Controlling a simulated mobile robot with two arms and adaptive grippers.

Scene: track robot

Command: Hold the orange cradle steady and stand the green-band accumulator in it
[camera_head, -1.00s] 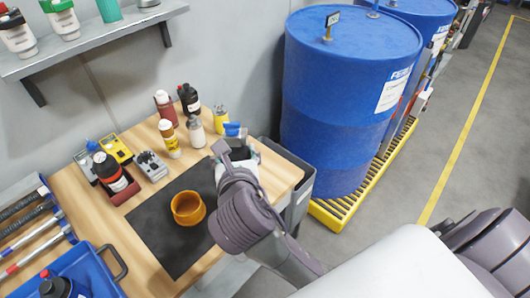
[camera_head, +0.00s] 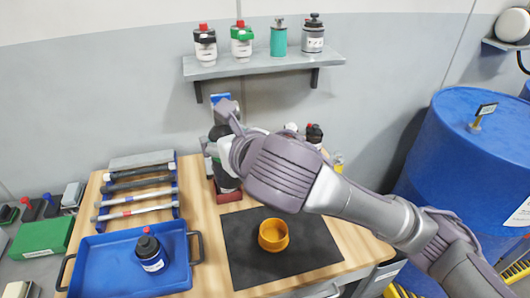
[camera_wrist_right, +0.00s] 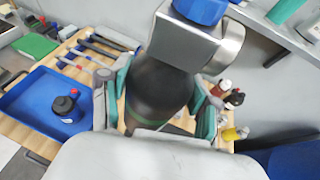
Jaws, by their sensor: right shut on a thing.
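The orange cradle (camera_head: 273,244), a short round cup, stands empty on the black mat (camera_head: 240,262) on the wooden bench. My right gripper (camera_head: 217,150) is shut on the green-band accumulator, a dark bottle with a metal block and blue cap (camera_head: 221,99). In the right wrist view, its dark body (camera_wrist_right: 158,88) sits between the fingers, with a green band low on it. It is held up behind and left of the orange cradle, apart from it. In the head view my gripper and forearm hide much of its body. My left gripper is not in view.
A dark red cradle (camera_head: 229,196) stands below my right gripper. A blue tray (camera_head: 112,284) with a dark bottle (camera_head: 150,251) is at left, below a rack of tools. A wall shelf (camera_head: 262,66) holds several bottles. Blue drums (camera_head: 463,150) stand at right.

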